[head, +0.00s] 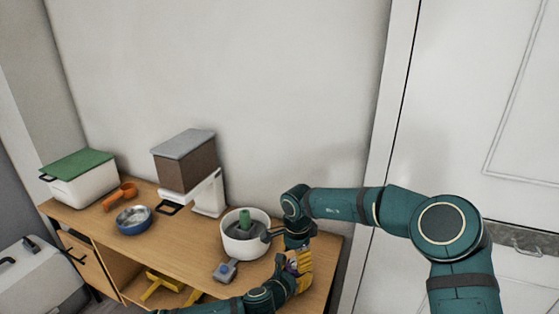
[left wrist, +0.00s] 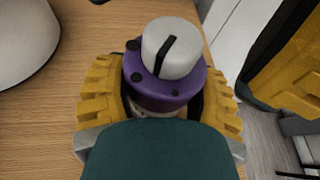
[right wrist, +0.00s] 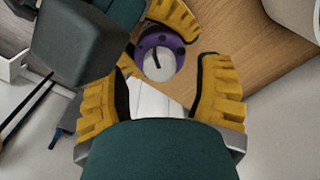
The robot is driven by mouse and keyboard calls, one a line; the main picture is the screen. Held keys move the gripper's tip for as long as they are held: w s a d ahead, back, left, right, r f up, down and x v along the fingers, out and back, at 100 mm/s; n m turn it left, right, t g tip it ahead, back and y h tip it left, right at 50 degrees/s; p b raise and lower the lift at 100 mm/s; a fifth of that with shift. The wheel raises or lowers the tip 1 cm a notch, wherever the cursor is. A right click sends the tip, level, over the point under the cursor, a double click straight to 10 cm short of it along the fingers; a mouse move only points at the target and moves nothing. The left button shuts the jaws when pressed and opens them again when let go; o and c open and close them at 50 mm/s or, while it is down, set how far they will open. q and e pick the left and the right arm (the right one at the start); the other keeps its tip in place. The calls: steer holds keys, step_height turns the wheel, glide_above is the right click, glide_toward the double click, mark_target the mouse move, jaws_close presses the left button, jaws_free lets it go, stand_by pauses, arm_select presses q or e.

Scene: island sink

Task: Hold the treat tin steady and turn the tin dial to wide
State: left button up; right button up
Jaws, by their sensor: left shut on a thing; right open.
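The treat tin (left wrist: 160,92) is purple with dark holes around its top, and a light grey dial (left wrist: 171,48) with a black pointer line sits on it. It stands near the right end of the wooden bench. My left gripper (left wrist: 158,100) is shut on the tin, with a yellow finger on each side of it. In the right wrist view the tin (right wrist: 146,44) and dial (right wrist: 160,64) show beyond my right gripper (right wrist: 160,100), which is open and empty, its fingers apart. In the head view the tin (head: 291,266) is mostly hidden by my grippers.
A white bowl (head: 233,246) with a green centre post stands just left of the tin. A small grey device with a blue button (head: 224,270) lies in front. A dispenser (head: 186,165), blue bowl (head: 134,220), orange scoop (head: 118,196) and green-lidded bin (head: 82,180) stand farther left.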

step_height(320, 180, up, 10)
steer(key=w+r+m+t+y, duration=0.1)
steer(key=w+r+m+t, duration=0.2)
steer(key=w+t, duration=0.8)
steer(key=w+a+r+n+y, duration=0.1)
steer(key=w+a+r+y, duration=0.5)
steer(key=w+r, duration=0.1)
steer(key=shift+w+r+t, duration=0.2)
steer(key=shift+w+t, duration=0.05)
steer(key=shift+t, duration=0.15)
